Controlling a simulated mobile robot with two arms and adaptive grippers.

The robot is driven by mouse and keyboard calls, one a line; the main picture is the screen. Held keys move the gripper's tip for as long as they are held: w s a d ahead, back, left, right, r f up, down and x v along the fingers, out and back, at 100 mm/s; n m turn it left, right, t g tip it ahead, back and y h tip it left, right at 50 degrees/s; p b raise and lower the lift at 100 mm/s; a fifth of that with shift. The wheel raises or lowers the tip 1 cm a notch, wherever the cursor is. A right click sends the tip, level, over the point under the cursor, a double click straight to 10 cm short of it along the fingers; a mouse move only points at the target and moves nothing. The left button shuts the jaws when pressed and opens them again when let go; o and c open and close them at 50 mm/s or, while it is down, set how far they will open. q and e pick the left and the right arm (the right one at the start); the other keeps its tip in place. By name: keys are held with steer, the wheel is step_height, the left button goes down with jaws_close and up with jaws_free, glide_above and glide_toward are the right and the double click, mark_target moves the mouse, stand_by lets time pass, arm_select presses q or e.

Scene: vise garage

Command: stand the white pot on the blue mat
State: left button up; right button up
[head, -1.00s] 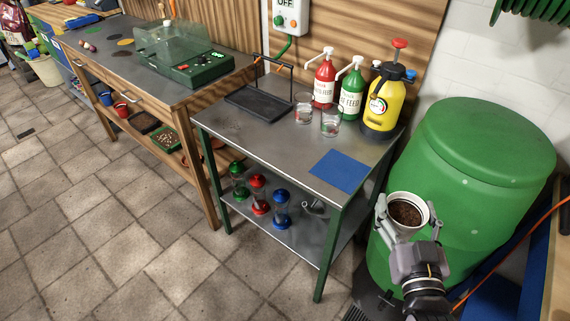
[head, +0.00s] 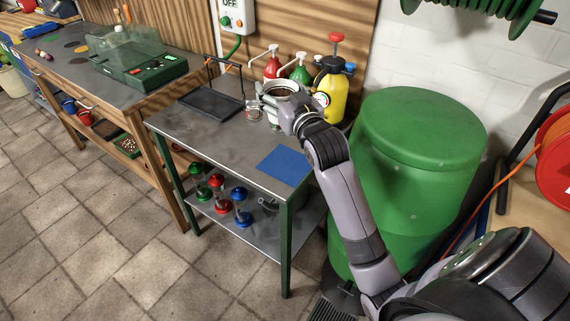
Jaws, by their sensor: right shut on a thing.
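The white pot (head: 277,89) shows at the far end of my right arm, above the back of the metal table, with its rim upward. My right gripper (head: 282,97) is shut on it and covers much of its side. The blue mat (head: 284,166) lies flat and bare at the table's front right corner. The pot is well behind the mat, not over it. Whether the pot touches the table or the bottles cannot be told. My left gripper is not in view.
A yellow sprayer (head: 334,92), a red bottle (head: 271,68) and a green bottle (head: 300,74) stand close behind the pot. A glass (head: 253,111) is just left of it. A black tray (head: 210,102) lies further left. A green barrel (head: 420,160) stands right of the table.

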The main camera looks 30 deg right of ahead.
steer(key=shift+w+d+r, duration=0.3)
steer(key=shift+d+r, duration=0.5)
steer(key=shift+r, duration=0.05)
steer(key=shift+w+d+h, duration=0.1)
steer(key=shift+d+h, duration=0.2)
step_height(320, 180, down, 20)
steer(key=shift+r+b, duration=0.2)
steer(key=shift+b, duration=0.5)
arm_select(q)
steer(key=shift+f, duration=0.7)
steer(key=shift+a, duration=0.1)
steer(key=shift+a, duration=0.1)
arm_select(e)
steer(key=o, duration=1.3)
steer(key=shift+f, duration=0.1)
